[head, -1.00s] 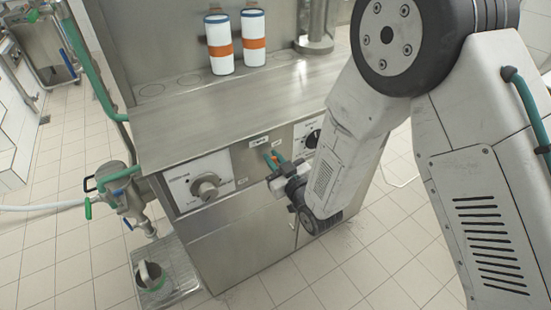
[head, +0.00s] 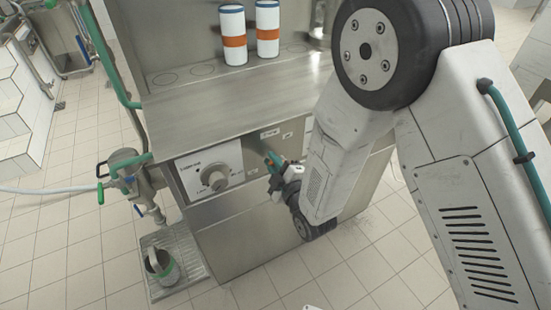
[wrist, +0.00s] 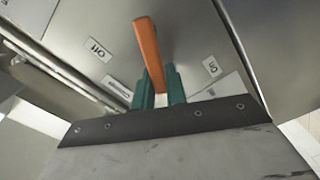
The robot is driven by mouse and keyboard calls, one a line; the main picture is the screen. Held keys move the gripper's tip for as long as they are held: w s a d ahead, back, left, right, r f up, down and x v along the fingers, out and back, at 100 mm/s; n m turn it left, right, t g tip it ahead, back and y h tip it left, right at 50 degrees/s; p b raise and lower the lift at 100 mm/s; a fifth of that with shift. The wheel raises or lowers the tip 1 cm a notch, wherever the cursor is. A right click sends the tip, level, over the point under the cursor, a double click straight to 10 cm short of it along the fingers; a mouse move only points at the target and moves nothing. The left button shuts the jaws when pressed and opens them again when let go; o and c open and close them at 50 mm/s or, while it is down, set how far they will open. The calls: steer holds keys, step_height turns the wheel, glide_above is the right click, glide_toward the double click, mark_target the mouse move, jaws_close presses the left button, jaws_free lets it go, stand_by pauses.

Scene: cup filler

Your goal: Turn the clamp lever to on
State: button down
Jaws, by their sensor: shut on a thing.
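The orange clamp lever (wrist: 148,50) stands out in the wrist view, between the "off" label (wrist: 97,48) on the left and the "on" label (wrist: 212,66) on the right. Its upper end leans slightly left. My gripper (wrist: 157,85) has its two green fingers shut on the lower part of the lever, one on each side. In the head view my gripper (head: 273,158) is at the front panel of the steel machine (head: 228,270), right of the large dial (head: 214,178). The lever is mostly hidden there by the gripper.
Two white canisters with orange bands (head: 233,40) stand on the machine's back shelf. A green-handled valve fitting (head: 126,170) juts from its left side. The tiled floor in front is open.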

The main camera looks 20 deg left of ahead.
steer(key=n, duration=0.1)
steer(key=f+n, duration=0.1)
steer(key=n, duration=0.1)
steer(key=shift+s+a+f, duration=0.15)
steer(key=shift+s+f, duration=0.05)
steer(key=shift+f, duration=0.05)
steer(key=shift+f+n, duration=0.25)
steer(key=shift+n, duration=0.4)
steer(key=shift+f+n, duration=0.2)
steer(key=shift+n, duration=0.45)
steer(key=c, duration=1.4)
jaws_free()
steer(key=shift+c, duration=0.2)
steer(key=v, duration=0.7)
steer(key=shift+s+d, duration=0.2)
steer(key=shift+s, duration=0.1)
